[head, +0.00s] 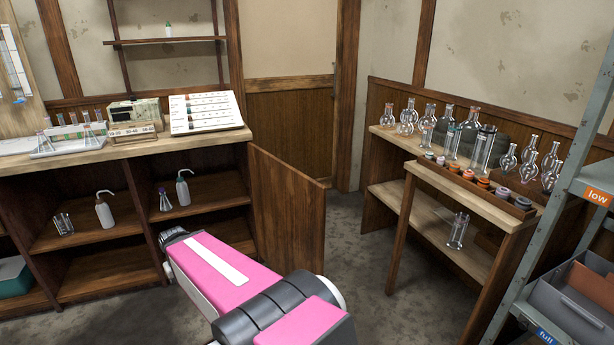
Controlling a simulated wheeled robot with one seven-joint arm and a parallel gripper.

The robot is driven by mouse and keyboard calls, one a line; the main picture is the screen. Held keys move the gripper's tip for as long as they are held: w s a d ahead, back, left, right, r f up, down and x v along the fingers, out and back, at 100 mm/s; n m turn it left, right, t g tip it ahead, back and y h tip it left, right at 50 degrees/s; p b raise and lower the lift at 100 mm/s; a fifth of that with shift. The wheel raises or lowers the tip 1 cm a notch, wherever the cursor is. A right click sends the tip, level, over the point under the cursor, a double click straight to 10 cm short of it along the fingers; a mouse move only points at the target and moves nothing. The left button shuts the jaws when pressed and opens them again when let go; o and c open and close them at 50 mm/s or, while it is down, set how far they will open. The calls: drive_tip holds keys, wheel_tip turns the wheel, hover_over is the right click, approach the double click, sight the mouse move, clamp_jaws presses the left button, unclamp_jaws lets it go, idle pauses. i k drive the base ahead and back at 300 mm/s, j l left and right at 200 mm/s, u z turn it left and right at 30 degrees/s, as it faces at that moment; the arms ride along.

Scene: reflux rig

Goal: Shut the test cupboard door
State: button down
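The test cupboard door (287,212) is a brown wooden panel at the right end of the left-hand cupboard (190,150). It stands open, swung out into the room, and the shelves behind the opening are exposed. My pink arm reaches in from the bottom of the head view toward the cupboard front. The dark end of my gripper (174,237) shows to the left of the door, near the lower shelves. Its fingers are not clear, and I cannot tell whether it touches anything. My arm overlaps the door's lower part in the picture.
Wash bottles (104,210) and small glassware stand on the open shelves. A test-tube rack (70,137) and a colour chart (205,112) sit on the counter. A glassware bench (465,185) and grey shelving (535,225) stand at right. Bare floor (375,265) lies between.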

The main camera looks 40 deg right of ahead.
sight(290, 206)
drive_tip(key=k+l+z, duration=0.15)
drive_tip(key=z, duration=0.2)
drive_tip(key=k+l+z, duration=0.15)
drive_tip(key=z, duration=0.15)
